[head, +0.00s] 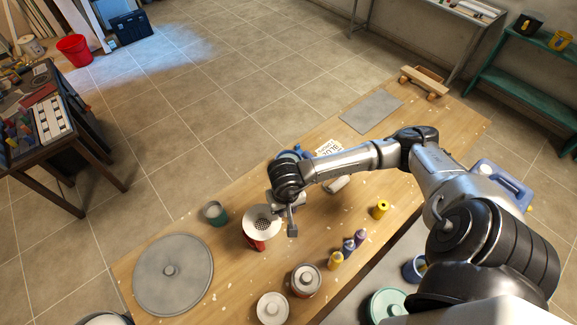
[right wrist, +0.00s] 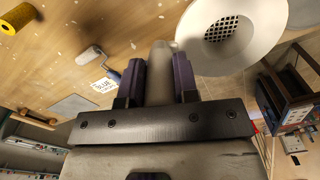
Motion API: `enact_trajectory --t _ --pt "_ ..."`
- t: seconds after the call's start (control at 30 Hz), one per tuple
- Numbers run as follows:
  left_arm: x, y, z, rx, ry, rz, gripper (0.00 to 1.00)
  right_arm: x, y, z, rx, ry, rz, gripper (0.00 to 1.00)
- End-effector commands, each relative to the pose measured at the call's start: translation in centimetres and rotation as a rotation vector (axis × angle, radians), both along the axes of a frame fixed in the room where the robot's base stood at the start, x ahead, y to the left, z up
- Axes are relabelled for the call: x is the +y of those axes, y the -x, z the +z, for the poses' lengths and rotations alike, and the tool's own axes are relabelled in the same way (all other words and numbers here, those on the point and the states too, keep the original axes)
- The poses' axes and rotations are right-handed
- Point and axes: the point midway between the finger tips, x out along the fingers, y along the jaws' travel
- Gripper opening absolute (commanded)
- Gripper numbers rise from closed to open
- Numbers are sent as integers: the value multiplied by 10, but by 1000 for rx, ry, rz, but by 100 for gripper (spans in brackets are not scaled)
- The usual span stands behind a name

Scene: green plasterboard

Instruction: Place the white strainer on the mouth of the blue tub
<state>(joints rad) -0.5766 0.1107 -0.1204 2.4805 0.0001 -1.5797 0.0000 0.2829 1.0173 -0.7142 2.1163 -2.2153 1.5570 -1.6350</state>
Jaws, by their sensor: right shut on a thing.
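The white strainer (head: 262,219) is a cone with a perforated bottom. In the head view it is over a red tub (head: 257,244); I cannot tell whether they touch. My right gripper (head: 291,206) is beside it, and the right wrist view shows the jaws (right wrist: 160,80) shut on its pale handle (right wrist: 159,62), with the strainer's bowl (right wrist: 232,38) at upper right. A blue rounded thing (head: 284,156), probably the blue tub, is behind my right wrist and mostly hidden; its mouth is unclear. My left gripper is not in view.
A card reading BLUE (head: 329,147) and a paint roller (head: 338,183) lie on the wooden table. A green tub (head: 215,213), a large grey lid (head: 173,272), lidded cans (head: 306,280), small bottles (head: 348,247) and a yellow roll (head: 380,209) stand around. A grey sheet (head: 371,108) lies beyond.

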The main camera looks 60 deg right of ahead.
Motion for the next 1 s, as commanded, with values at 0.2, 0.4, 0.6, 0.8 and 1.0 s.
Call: enact_trajectory --t 0.2,0.4,0.6,0.8,1.0 --pt "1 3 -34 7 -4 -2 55 -102 17 -45 6 9 -414 0" --pt "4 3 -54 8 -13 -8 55 -181 26 -56 2 8 -716 0" --pt "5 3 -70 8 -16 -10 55 -241 29 -53 0 3 -934 0" --pt "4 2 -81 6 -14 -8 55 -282 26 -43 -3 -1 -1082 0" --pt "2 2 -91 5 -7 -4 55 -293 17 -42 -6 -5 -1134 0"
